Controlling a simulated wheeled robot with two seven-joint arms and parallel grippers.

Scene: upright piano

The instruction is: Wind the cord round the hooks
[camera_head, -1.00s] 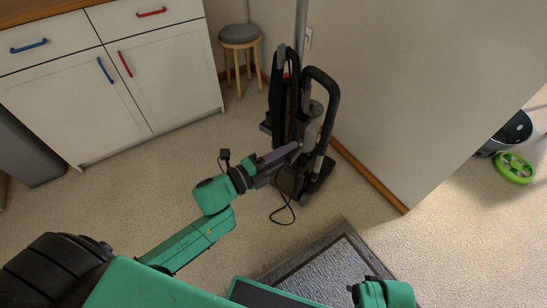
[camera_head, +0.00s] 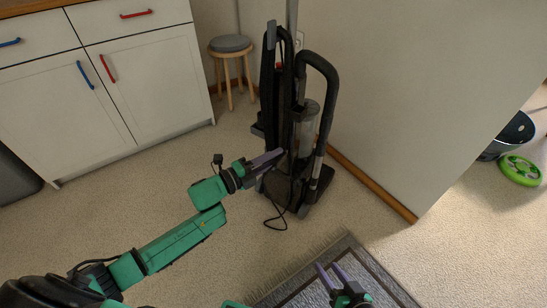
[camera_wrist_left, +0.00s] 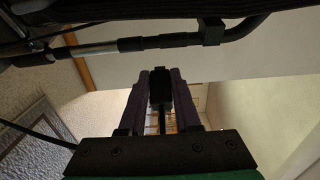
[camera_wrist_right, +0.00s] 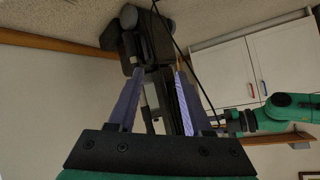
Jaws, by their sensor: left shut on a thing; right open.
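A black upright vacuum cleaner (camera_head: 325,105) with a curved hose stands by the wall corner. A thin black cord (camera_head: 268,219) loops down to the carpet beside its base, and a cord also shows in the right wrist view (camera_wrist_right: 180,42). My left gripper (camera_head: 279,156) is at the vacuum's front. In the left wrist view its fingers are shut on a small black piece (camera_wrist_left: 161,88) with a thin lead, apparently the cord's end. My right gripper (camera_head: 329,267) is open and empty, lower and nearer, pointing toward the vacuum. I cannot make out the hooks clearly.
A white cabinet (camera_head: 150,80) with red and blue handles stands at the left. A round stool (camera_head: 230,44) is behind the vacuum. The wall (camera_head: 400,100) is close on the right. A grey rug (camera_head: 350,257) lies in front; carpet between is clear.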

